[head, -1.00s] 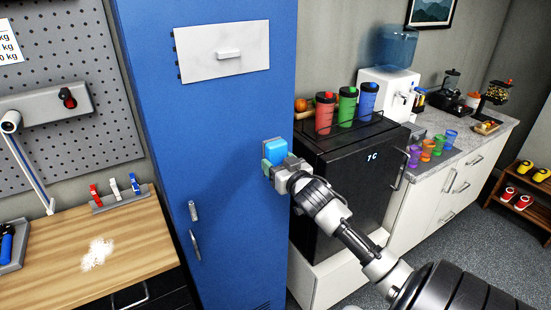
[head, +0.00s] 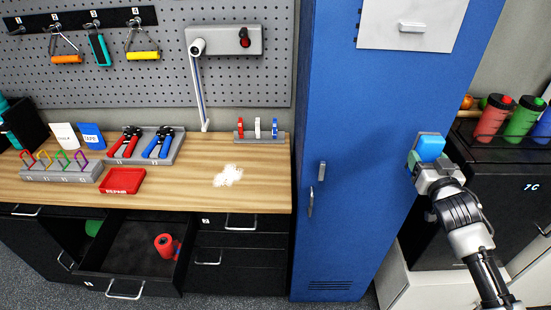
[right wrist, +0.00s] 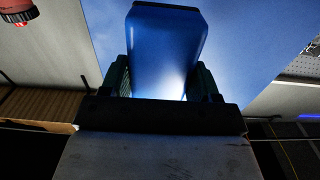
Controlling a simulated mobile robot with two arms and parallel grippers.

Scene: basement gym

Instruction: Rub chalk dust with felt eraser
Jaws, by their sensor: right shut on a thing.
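The chalk dust (head: 228,176) is a white smudged patch on the wooden workbench top (head: 190,190), right of the middle. My right gripper (head: 424,156) is shut on a blue block with rounded corners (head: 430,147), which looks like the felt eraser. It holds the block up in the air, to the right of the tall blue locker and well away from the dust. In the right wrist view the block (right wrist: 165,50) sits between the two dark fingers. My left gripper is not in view.
The blue locker (head: 345,110) stands between the bench and my right gripper. An open drawer (head: 135,240) juts out below. Bench around the dust is clear.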

